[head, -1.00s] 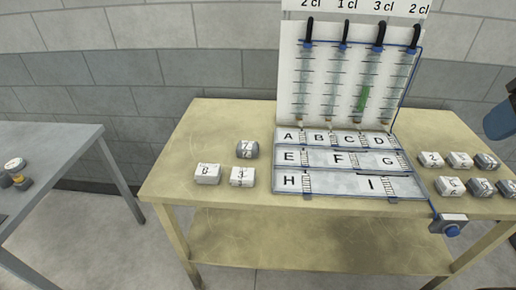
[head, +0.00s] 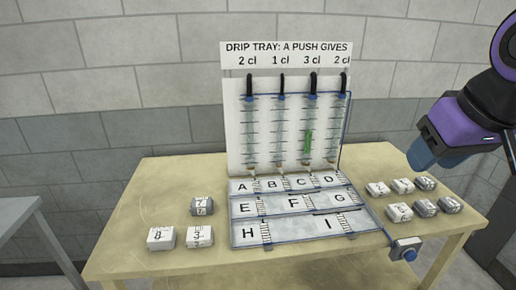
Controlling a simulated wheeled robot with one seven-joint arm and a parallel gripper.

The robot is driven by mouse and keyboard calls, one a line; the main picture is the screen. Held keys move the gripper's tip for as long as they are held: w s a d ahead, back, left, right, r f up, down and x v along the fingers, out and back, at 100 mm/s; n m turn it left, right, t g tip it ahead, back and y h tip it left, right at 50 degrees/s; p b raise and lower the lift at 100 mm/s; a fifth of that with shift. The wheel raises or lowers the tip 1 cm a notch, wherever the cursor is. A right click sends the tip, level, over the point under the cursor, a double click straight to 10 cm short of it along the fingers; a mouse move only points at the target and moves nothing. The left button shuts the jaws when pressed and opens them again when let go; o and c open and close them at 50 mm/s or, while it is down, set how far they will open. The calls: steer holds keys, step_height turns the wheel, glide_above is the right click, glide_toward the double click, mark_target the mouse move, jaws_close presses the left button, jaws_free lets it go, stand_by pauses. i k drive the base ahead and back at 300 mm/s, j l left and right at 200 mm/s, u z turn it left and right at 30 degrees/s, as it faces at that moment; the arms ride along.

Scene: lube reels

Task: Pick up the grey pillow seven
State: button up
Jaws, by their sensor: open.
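The grey pillow seven (head: 202,206) rests on the left part of the yellowish table, its dark sides showing and a 7 on its top label. It stands behind two white pillows marked 8 (head: 161,239) and 3 (head: 199,237), close to them. My gripper (head: 424,156) is at the upper right, above the table's right side, with blue fingers below a purple body. It is open, holds nothing I can see, and is far to the right of the grey seven.
A drip tray board with tubes (head: 283,125) stands at the table's back middle, with lettered trays (head: 285,232) before it. Several white and grey pillows (head: 401,211) lie on the right. A blue push button (head: 409,254) sits at the front right.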

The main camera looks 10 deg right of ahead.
mark_target(204, 205)
steer(key=i+j+z, duration=0.1)
steer(key=j, duration=0.9)
steer(key=i+j+z, duration=0.15)
steer(key=j, duration=0.9)
steer(key=i+j+z, duration=0.1)
steer(key=j, duration=0.9)
